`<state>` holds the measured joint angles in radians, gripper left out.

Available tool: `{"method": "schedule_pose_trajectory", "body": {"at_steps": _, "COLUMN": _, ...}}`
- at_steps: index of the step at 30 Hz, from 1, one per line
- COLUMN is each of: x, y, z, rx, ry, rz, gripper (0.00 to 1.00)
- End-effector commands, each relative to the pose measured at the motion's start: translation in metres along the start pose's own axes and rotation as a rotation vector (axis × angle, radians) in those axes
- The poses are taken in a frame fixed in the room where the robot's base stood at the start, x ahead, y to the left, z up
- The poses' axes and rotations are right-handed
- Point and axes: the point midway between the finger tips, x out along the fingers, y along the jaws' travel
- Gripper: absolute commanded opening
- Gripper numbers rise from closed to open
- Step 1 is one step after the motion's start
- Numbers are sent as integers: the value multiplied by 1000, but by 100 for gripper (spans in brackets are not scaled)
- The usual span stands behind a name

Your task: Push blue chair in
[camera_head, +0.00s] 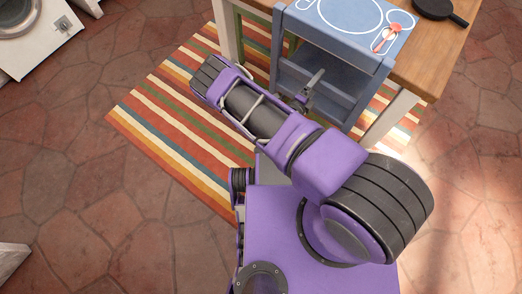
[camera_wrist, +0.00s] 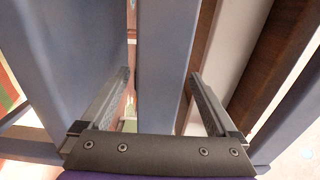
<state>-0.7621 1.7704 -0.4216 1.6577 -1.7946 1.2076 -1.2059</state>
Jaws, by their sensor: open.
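The blue chair (camera_head: 330,50) stands at the wooden table's near edge, its back facing me. My gripper (camera_head: 310,90) is at the chair's back, in front of its open frame. In the wrist view my gripper (camera_wrist: 160,78) is open, its two fingers apart on either side of a blue upright bar of the chair (camera_wrist: 165,50). A wider blue chair part (camera_wrist: 65,50) lies left of the left finger. I cannot tell whether the fingers touch the bar. My arm hides part of the lower chair.
The wooden table (camera_head: 440,50) carries a blue placemat with a white plate outline, a red utensil (camera_head: 385,38) and a dark pan (camera_head: 438,9). A pale table leg (camera_head: 390,118) stands right of the chair. A striped rug (camera_head: 165,125) lies beneath.

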Motion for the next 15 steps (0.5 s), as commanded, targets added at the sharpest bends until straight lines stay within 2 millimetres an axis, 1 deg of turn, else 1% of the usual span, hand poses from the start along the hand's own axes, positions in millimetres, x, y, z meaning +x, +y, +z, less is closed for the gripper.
{"method": "schedule_pose_trajectory", "body": {"at_steps": 3, "x": -1, "y": 0, "z": 0, "rx": 0, "ry": -1, "rz": -1, "gripper": 95}}
{"method": "schedule_pose_trajectory", "body": {"at_steps": 5, "x": -5, "y": -1, "z": 1, "rx": 0, "ry": -1, "rz": 0, "gripper": 95}}
{"method": "schedule_pose_trajectory", "body": {"at_steps": 15, "x": -54, "y": -1, "z": 1, "rx": 0, "ry": -2, "rz": 0, "gripper": 95}}
